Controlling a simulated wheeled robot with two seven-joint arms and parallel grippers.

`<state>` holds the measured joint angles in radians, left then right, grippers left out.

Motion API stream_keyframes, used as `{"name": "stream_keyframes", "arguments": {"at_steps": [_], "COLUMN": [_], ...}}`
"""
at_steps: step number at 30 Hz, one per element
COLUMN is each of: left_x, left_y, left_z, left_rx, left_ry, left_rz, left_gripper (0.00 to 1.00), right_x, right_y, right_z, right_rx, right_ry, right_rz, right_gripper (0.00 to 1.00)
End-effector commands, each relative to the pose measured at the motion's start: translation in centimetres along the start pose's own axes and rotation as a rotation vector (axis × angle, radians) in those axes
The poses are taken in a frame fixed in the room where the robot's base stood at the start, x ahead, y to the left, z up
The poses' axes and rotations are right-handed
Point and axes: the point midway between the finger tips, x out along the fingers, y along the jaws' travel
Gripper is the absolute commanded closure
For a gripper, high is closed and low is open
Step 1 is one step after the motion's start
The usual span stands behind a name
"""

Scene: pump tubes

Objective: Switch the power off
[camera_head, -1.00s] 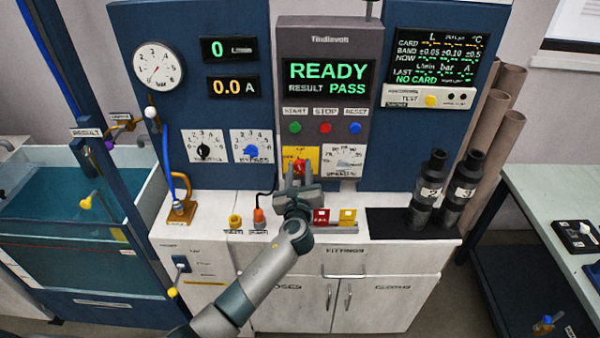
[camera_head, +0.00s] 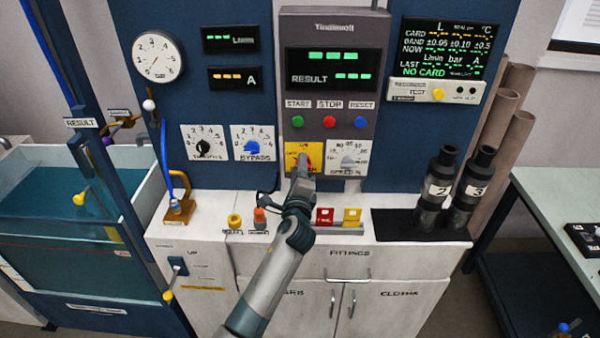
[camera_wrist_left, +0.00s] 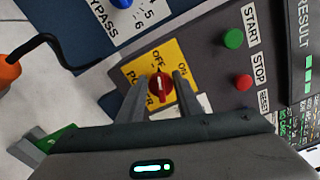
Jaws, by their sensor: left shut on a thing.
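The power switch is a red rotary knob (camera_wrist_left: 160,90) on a yellow plate (camera_head: 291,151), below the START button on the grey control panel. The wrist view shows OFF and ON labels on the plate, and the knob's pointer appears to face OFF. My left gripper (camera_head: 302,172) reaches up to the plate and hides part of the knob. In the wrist view its fingers (camera_wrist_left: 160,86) stand on either side of the knob, shut on it. My right gripper is out of view.
A speed dial (camera_head: 347,159) sits close to the right of the switch. START (camera_head: 298,122), STOP (camera_head: 329,122) and RESET (camera_head: 362,122) buttons are above. An orange plug (camera_head: 259,215) with a black cable stands at the left. Two black cylinders (camera_head: 437,190) stand on the right.

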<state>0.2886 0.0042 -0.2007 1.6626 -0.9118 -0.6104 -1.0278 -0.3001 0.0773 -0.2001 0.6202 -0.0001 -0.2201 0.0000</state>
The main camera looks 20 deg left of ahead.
Motion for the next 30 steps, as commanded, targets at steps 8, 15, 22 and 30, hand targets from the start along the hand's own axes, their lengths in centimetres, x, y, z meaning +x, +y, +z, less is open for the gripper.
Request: {"name": "stream_keyframes", "arguments": {"at_steps": [8, 15, 22, 30], "left_x": [0.0, 0.0, 0.0, 0.0], "left_y": [0.4, 0.5, 0.5, 0.5], "left_z": [0.0, 0.0, 0.0, 0.0], "left_rx": [-0.22, -0.324, -0.356, -0.355], "left_ry": [-0.002, -0.002, -0.001, -0.001], "left_rz": [0.0, 0.0, 0.001, 0.001], "left_gripper": [0.9, 0.9, 0.9, 0.9], "right_x": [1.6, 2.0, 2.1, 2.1], "right_y": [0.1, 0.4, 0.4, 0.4], "right_z": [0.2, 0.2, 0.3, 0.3], "right_rx": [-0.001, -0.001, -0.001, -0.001], "right_ry": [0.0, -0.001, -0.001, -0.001], "right_rz": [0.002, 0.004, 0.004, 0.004], "right_gripper": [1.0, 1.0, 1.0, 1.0]}}
